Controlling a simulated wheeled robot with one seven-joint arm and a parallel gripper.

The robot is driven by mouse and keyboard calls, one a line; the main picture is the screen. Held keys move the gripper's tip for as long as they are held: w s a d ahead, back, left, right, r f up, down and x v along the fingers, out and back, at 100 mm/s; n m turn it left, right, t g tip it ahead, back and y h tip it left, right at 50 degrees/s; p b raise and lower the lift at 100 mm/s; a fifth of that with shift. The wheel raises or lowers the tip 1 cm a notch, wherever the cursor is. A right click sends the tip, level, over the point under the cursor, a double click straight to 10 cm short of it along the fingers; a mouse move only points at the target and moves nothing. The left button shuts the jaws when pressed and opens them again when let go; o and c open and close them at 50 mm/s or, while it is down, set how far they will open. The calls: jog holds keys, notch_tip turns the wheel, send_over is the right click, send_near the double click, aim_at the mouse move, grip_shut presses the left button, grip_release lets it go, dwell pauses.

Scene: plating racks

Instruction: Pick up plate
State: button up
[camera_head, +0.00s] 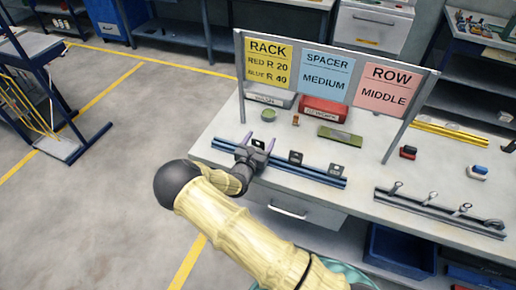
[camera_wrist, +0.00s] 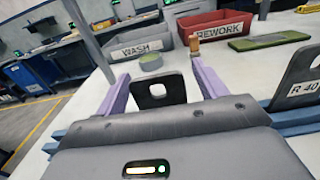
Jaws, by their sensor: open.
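My gripper (camera_head: 257,145) is over the left part of a blue rack rail (camera_head: 318,178) on the bench. In the wrist view its two purple fingers are apart, one on each side of a black plate (camera_wrist: 158,92) with a hole near its top. No contact between fingers and plate can be made out. The plate's lower part is hidden behind my gripper. A second black plate (camera_wrist: 300,78), labelled R 40, stands at the right. In the head view, dark plates (camera_head: 295,158) and (camera_head: 337,170) stand along the rail to the right of my gripper.
A sign board (camera_head: 325,82) reads blue R 40, spacer medium, row middle. Behind the rail are a grey WASH bin (camera_wrist: 140,48), a red REWORK bin (camera_wrist: 222,30), a green round item (camera_wrist: 150,62) and a green block (camera_head: 340,136). A grey rail (camera_head: 440,212) with several upright pieces lies right.

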jog(key=c, duration=1.1)
jog(key=shift+c, duration=0.2)
jog(key=shift+r, duration=0.15)
notch_tip(320, 180, up, 10)
jog(key=b, duration=0.2)
